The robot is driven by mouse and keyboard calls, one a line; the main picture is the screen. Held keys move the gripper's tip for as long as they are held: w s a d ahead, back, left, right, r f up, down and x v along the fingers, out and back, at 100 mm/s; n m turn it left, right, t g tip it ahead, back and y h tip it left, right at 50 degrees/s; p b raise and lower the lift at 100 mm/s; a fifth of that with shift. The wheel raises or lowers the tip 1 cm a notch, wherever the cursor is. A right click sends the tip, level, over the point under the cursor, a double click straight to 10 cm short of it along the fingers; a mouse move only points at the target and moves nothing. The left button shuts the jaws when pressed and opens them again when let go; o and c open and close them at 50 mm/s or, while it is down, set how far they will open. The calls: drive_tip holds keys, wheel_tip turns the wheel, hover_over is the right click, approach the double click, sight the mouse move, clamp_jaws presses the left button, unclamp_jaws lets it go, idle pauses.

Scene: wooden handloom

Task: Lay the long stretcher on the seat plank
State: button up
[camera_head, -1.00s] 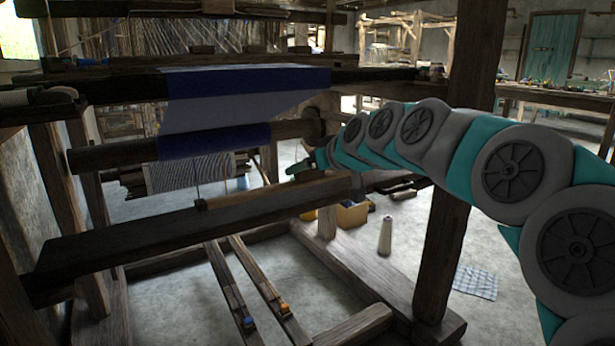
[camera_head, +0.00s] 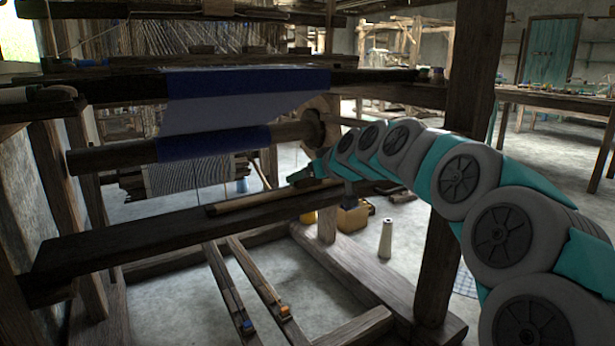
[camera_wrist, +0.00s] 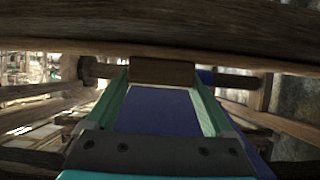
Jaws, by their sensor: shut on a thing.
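The long stretcher is a slim, lighter brown bar (camera_head: 262,199). It lies lengthwise along the far part of the seat plank (camera_head: 150,236), a wide dark board crossing the loom's front. The bar looks on or just above the plank; I cannot tell if it touches. My gripper (camera_head: 318,172) is at the bar's right end, partly hidden by my arm. In the wrist view my gripper (camera_wrist: 162,80) has its teal fingers on either side of a brown wooden piece (camera_wrist: 163,72), which fits the stretcher.
The cloth beam (camera_head: 110,155) with blue cloth (camera_head: 212,141) runs above and behind the plank. A thick upright post (camera_head: 455,180) stands right of the plank, close to my arm. Two treadles (camera_head: 262,280) lie below. A yarn cone (camera_head: 386,238) and yellow box (camera_head: 352,218) stand on the floor.

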drive_tip(key=shift+f, duration=0.1)
drive_tip(key=o, duration=1.3)
drive_tip(key=shift+s+r, duration=0.1)
drive_tip(key=shift+r, duration=0.15)
drive_tip(key=v, duration=1.1)
drive_tip(key=shift+s+d+p, duration=0.25)
drive_tip(key=shift+s+p, duration=0.05)
drive_tip(key=shift+p, duration=0.15)
drive_tip(key=shift+r, duration=0.1)
